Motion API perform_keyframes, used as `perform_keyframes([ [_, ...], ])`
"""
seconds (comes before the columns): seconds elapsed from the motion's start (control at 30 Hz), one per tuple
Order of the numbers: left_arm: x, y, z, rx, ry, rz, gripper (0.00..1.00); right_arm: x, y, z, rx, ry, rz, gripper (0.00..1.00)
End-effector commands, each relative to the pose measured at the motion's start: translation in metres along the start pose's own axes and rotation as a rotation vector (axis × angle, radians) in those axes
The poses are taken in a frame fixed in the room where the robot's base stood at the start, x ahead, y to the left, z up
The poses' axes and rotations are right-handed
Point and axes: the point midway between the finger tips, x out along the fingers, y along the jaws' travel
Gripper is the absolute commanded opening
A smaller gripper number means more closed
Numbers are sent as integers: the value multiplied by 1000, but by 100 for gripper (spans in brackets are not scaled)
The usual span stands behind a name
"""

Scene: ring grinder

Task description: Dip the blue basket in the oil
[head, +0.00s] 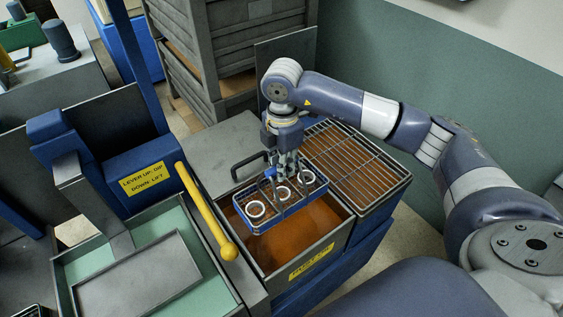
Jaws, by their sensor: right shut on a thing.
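The blue basket (291,214) is a shallow wire tray with a blue rim and upright handle, and it holds several pale rings. My right gripper (286,172) is above it, shut on the basket's handle. The basket is over the open tank of brown oil (290,246). I cannot tell whether its underside touches the oil. The gripper hides part of the handle. My left gripper is not in view.
A wire drain rack (350,165) adjoins the tank at the right. A yellow lever (206,210) stands at the tank's left, beside a blue housing with a "lever up: dip, down: lift" label (145,183). A green-lined tray (205,245) is further left. Grey crates (215,45) stand behind.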

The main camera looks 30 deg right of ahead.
Motion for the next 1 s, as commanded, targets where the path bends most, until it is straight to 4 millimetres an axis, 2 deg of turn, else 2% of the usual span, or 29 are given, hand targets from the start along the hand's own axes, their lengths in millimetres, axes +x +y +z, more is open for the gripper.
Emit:
perform_keyframes([
  [1.0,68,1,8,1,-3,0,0,93,0,0,-2,0,2,0],
])
